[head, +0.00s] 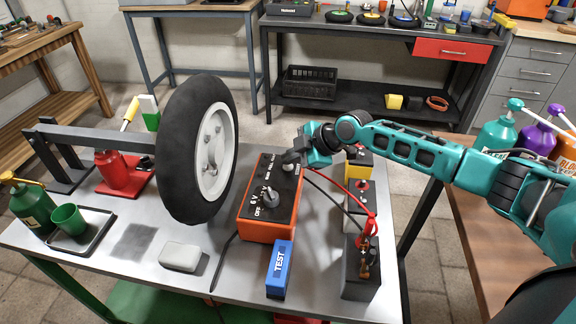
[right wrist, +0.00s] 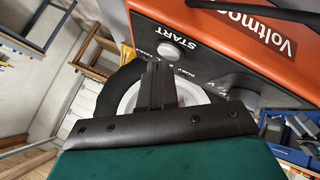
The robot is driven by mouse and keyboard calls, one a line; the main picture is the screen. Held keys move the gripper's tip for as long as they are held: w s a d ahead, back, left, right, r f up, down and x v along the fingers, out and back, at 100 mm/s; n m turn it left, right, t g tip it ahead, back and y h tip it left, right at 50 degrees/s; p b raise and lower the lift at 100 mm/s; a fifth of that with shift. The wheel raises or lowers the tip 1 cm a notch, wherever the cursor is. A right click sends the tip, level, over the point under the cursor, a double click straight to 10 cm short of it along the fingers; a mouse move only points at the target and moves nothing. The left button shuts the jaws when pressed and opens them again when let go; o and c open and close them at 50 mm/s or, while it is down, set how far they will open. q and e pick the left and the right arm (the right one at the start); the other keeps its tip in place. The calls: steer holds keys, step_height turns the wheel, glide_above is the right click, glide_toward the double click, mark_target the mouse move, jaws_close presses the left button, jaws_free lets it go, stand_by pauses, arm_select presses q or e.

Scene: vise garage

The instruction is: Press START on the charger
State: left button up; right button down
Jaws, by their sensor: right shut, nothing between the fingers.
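The charger (head: 267,222) is an orange box with a dark top panel and a large knob, standing on the metal bench (head: 215,270) right of the wheel. In the right wrist view its orange body (right wrist: 215,30) reads "Voltmo…", partly cut off. The round pale button (right wrist: 170,51) beside the word START shows there. My right gripper (head: 291,160) is over the charger's far right part. Its shut, empty fingers (right wrist: 157,68) point toward the panel, tips close to the button; whether they touch it I cannot tell. My left gripper is out of view.
A black tyre (head: 172,150) on a stand is close left of the charger. A blue TEST box (head: 279,268) stands in front. Red and black cables run right to a battery (head: 360,275) and other boxes. A grey block (head: 180,257) lies front left.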

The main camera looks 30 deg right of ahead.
mark_target(291, 167)
steer(key=shift+f, duration=0.4)
steer(key=shift+r, duration=0.15)
stand_by(0.4)
steer(key=shift+r+p, duration=0.4)
steer(key=shift+r, duration=0.35)
steer(key=shift+r, duration=0.1)
step_height(291, 167, up, 5)
steer(key=p, duration=0.4)
stand_by(0.5)
